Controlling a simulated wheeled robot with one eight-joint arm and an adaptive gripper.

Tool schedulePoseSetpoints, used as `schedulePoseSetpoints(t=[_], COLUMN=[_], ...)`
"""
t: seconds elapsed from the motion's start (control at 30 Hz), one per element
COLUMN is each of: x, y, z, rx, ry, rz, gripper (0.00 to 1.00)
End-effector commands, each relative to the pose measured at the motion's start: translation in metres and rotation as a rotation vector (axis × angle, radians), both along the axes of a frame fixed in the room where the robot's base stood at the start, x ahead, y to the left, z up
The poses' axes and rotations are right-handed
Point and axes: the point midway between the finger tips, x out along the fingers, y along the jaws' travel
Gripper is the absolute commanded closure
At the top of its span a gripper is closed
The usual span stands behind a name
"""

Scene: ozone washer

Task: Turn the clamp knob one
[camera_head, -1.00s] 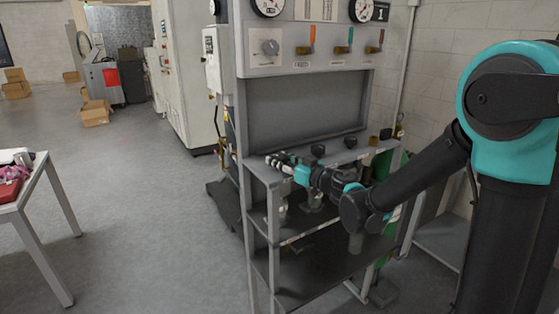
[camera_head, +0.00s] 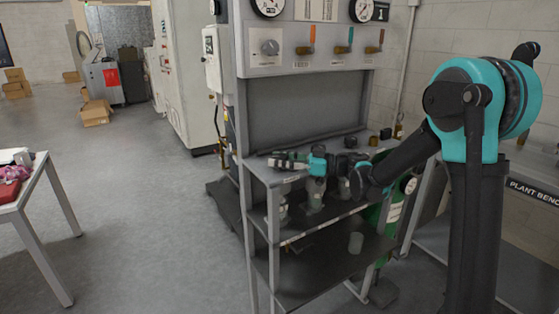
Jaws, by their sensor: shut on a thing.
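My gripper (camera_head: 284,161) reaches in from the right, low over the left front of the washer's ledge (camera_head: 262,178). Its fingers are shut on clamp knob one at the left end of the ledge. That knob is mostly hidden behind the fingers, and its turn angle cannot be told. Two other dark knobs show farther right on the ledge, a middle one (camera_head: 350,142) and a right one (camera_head: 385,133).
Above the ledge is a grey panel with a selector dial (camera_head: 270,47), gauges and coloured levers. Grey fittings stand on the shelf (camera_head: 300,232) under the ledge. A white table (camera_head: 42,215) stands at the left. Open floor lies between.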

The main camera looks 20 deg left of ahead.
Motion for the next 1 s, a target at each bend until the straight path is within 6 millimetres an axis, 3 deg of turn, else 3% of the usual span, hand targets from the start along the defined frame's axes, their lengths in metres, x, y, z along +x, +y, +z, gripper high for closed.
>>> schedulePoseSetpoints(t=[0.4,0.43,0.6,1.0], x=[0.0001,0.0001,0.0,0.0014], y=[-0.0002,-0.0001,-0.0001,-0.0079], z=[-0.0001,-0.0001,0.0,0.0], rx=[0.0,0.0,0.0,0.0], ry=[0.0,0.0,0.0,0.0], rz=[0.007,0.007,0.007,0.004], gripper=[0.88,0.57,0.37,0.37])
